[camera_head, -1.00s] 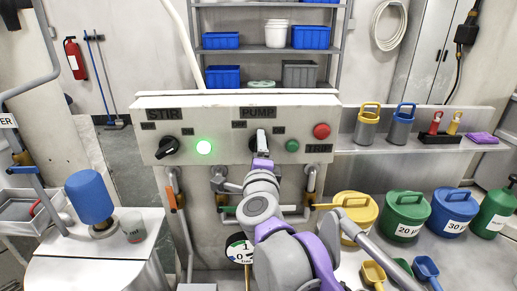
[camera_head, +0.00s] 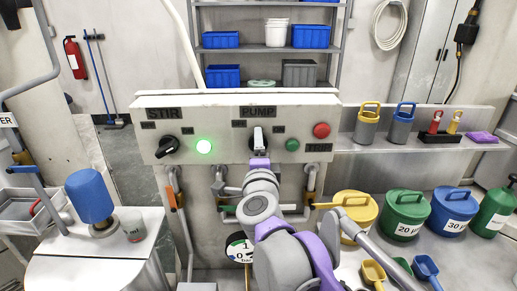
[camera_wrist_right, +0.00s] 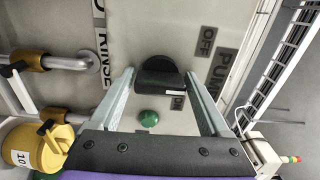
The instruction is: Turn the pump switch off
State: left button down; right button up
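The pump switch (camera_head: 258,139) is a black rotary knob under the PUMP label (camera_head: 258,112) on the grey panel. Its handle looks close to upright in the head view. My right gripper (camera_head: 259,157) is just below and in front of it. In the right wrist view the gripper (camera_wrist_right: 160,78) is open, with one finger on each side of the knob (camera_wrist_right: 157,84). I cannot tell whether the fingers touch it. The OFF label (camera_wrist_right: 207,41) is readable there. My left gripper is not in view.
The stir knob (camera_head: 167,147) and a lit green lamp (camera_head: 204,147) are left on the panel. A green button (camera_head: 292,145) and a red button (camera_head: 321,130) are right of the pump switch. Pipes (camera_head: 309,182) run below. Lidded pots (camera_head: 404,214) stand at right.

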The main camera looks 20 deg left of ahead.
jog(key=shift+o, duration=1.1)
jog(key=v, duration=1.1)
jog(key=shift+b, duration=0.35)
jog(key=shift+w, duration=0.1)
